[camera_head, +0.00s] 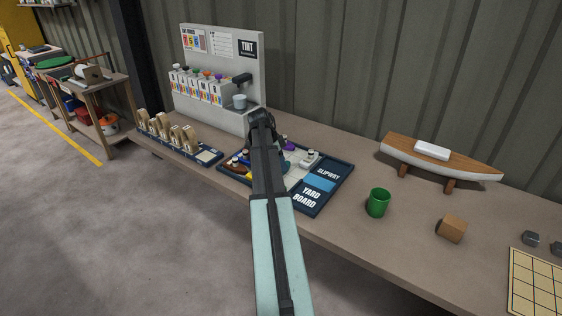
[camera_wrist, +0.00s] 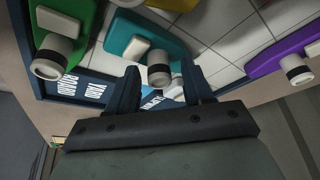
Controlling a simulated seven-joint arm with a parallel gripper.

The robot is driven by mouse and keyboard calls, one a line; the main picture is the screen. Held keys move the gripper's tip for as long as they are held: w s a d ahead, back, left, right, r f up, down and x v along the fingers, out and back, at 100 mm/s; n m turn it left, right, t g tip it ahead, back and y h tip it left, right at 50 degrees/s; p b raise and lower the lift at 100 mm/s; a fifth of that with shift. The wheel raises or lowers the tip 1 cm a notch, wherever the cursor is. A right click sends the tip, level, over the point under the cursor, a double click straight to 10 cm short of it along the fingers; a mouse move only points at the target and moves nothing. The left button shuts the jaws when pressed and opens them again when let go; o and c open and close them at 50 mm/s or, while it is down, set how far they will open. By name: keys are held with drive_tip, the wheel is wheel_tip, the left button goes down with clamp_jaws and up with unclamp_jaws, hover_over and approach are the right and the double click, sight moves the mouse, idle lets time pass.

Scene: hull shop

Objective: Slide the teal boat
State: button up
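The teal boat (camera_wrist: 135,38) lies on the white-tiled yard board, near the top middle of the wrist view, with a pale block and a grey, black-banded funnel (camera_wrist: 159,76) on it. In the head view only a sliver of teal (camera_head: 286,168) shows beside my arm. My gripper (camera_wrist: 160,82) is open, its two dark fingers apart. The funnel appears between the fingertips with gaps at both sides; I cannot tell whether it is at their depth. The fingers are hidden behind my arm in the head view. The yard board (camera_head: 308,208) has a blue panel by its slipway label.
A green boat (camera_wrist: 68,22) and a purple boat (camera_wrist: 270,62) flank the teal one. A tint stand (camera_head: 205,115) rises behind. A green cup (camera_head: 378,203), wooden block (camera_head: 452,229) and model boat (camera_head: 465,169) stand right.

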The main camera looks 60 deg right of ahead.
clamp_jaws()
drive_tip(key=shift+d, duration=0.1)
idle(0.4)
drive_tip(key=d, duration=1.2)
drive_tip(key=shift+d, duration=0.35)
unclamp_jaws()
drive_tip(key=v, duration=1.3)
drive_tip(key=shift+w+a+r, duration=0.1)
drive_tip(key=shift+w+r, duration=0.05)
drive_tip(key=shift+r, duration=0.2)
